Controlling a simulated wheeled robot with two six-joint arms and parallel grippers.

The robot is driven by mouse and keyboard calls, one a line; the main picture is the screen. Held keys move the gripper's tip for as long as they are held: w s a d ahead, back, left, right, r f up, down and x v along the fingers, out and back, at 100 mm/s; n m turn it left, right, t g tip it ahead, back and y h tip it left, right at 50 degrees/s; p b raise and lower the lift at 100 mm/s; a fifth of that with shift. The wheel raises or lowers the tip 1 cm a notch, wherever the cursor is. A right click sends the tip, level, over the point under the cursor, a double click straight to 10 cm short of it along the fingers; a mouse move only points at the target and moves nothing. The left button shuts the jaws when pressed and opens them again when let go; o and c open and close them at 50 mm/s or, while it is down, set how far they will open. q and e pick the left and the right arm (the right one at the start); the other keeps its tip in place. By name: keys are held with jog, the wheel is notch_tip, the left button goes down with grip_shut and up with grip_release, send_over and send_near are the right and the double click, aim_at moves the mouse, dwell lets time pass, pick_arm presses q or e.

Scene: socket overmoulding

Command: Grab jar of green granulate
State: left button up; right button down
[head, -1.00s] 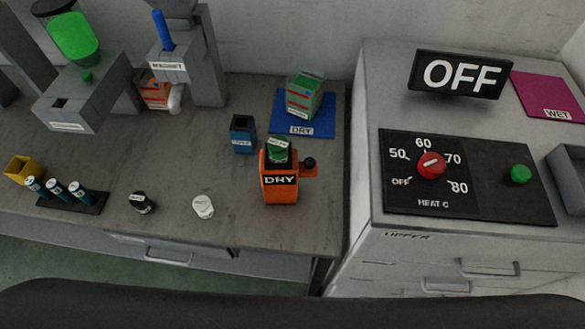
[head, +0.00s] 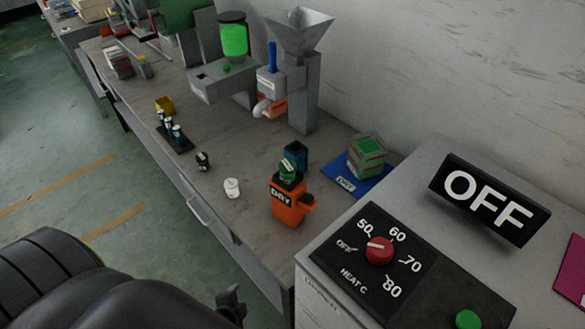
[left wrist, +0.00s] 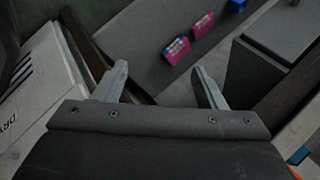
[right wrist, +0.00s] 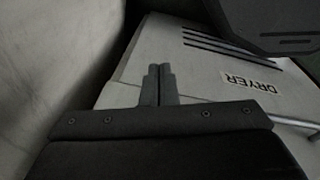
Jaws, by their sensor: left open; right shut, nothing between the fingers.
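A small dark jar with a green label or contents (head: 288,170) sits in the top of the orange DRY container (head: 288,204) near the table's front right corner. I cannot tell its contents for sure. A larger container of bright green material (head: 234,40) stands on the grey machine at the back. My left gripper (head: 232,300) shows partly at the bottom of the head view, below the table's front edge and apart from both. In the left wrist view it is open and empty (left wrist: 160,82). My right gripper (right wrist: 159,74) is shut and empty before a pale cabinet labelled DRYER.
A white pot (head: 232,188), a black pot (head: 203,161) and a rack of vials (head: 172,140) stand left of the orange container. The heater cabinet with the OFF sign (head: 488,200) stands at right.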

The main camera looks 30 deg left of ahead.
pick_arm(q)
jog(key=w+a+r+m+t+y+p, duration=0.1)
jog(key=w+r+m+t, duration=0.2)
jog(key=r, duration=0.7)
jog(key=m+t+h+p, duration=0.25)
jog(key=m+t, duration=0.55)
jog(key=m, duration=1.4)
send_near(283, 173)
jog(key=shift+y, duration=0.25)
jog(key=w+p, duration=0.1)
jog(key=w, duration=0.3)
jog(key=w+p, duration=0.1)
jog(key=w, duration=0.3)
jog(key=shift+w+a+r, duration=0.15)
jog(key=shift+a+r, duration=0.1)
jog(key=shift+w+a+r, duration=0.1)
jog(key=shift+w+r, duration=0.05)
jog(key=shift+w, duration=2.95)
jog(key=shift+s, duration=0.15)
jog(key=shift+c, duration=0.7)
jog(key=c, duration=0.9)
pick_arm(e)
notch_tip(283, 173, up, 6)
jog(key=s+a, duration=0.1)
jog(key=s, duration=0.1)
